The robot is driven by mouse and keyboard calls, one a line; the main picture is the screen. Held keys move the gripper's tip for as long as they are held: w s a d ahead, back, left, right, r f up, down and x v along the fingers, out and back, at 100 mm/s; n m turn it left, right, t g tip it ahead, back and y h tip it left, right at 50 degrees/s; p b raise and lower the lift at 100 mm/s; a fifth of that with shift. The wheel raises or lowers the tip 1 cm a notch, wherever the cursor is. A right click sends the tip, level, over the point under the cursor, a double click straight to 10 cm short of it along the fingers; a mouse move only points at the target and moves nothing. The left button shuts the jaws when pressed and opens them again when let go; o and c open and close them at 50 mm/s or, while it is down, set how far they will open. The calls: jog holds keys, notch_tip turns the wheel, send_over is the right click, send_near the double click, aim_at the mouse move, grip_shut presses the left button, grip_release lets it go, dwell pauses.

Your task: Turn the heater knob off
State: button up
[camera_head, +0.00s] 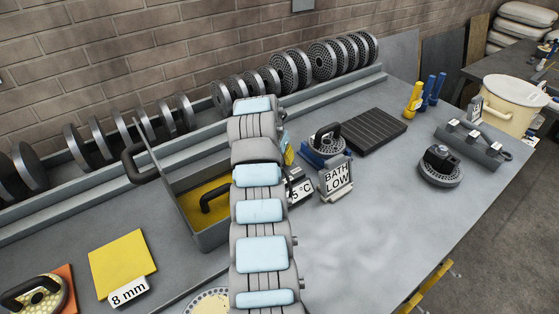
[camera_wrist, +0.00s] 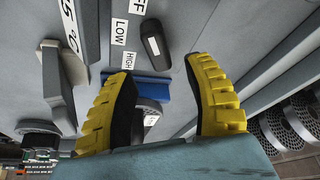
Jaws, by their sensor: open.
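The heater knob (camera_wrist: 153,42) is a dark, rounded bar with a white mark, in the upper middle of the wrist view. It sits on a grey surface beside white labels: LOW (camera_wrist: 119,32), HIGH (camera_wrist: 129,58) and a cut-off one ending in "FF" (camera_wrist: 138,6). My gripper (camera_wrist: 158,72) is open, its yellow ridged fingers apart on either side below the knob in the picture. The knob lies beyond the fingertips and nothing is between the fingers' pads in grip. In the head view my arm hides the knob and most of the gripper.
A grey box (camera_head: 212,237) is on the left. The right front bench is clear.

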jog(key=v, duration=0.7)
jog(key=shift+s+a, duration=0.1)
dwell(0.4)
